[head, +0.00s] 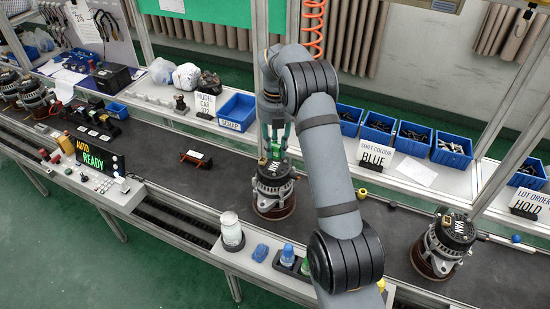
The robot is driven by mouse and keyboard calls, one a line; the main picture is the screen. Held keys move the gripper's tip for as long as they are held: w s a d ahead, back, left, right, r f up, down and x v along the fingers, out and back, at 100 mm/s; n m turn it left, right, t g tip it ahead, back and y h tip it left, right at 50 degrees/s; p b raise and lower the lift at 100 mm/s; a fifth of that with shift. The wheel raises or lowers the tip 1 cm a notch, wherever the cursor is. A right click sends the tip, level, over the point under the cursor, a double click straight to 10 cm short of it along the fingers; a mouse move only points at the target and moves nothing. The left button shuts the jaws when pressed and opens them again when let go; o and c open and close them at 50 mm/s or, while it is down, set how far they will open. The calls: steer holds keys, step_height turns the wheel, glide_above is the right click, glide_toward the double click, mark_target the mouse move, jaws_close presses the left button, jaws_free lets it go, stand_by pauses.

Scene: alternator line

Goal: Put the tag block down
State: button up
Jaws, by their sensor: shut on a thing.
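My gripper (275,143) points down over the middle alternator (274,193), which stands upright on the dark conveyor. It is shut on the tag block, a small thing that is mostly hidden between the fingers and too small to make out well. Green shows at the fingers. The gripper's tips are close above the alternator's top or at it; I cannot tell whether the block touches it. My arm hides part of the scene to the right of the gripper.
Another alternator (443,245) stands at right, more at far left. A small orange-legged stand (196,158) sits on the clear conveyor (150,150) at left. A white-lidded jar (232,231) stands on the front ledge.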

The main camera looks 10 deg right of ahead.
mark_target(275, 157)
steer(key=shift+a+f+p, duration=0.15)
steer(key=shift+f+p, duration=0.35)
steer(key=shift+f, duration=1.6)
steer(key=shift+f, duration=0.2)
steer(key=o, duration=1.1)
steer(key=shift+c, duration=0.2)
steer(key=shift+r, duration=0.1)
step_height(275, 157, up, 12)
steer(key=shift+r, duration=0.15)
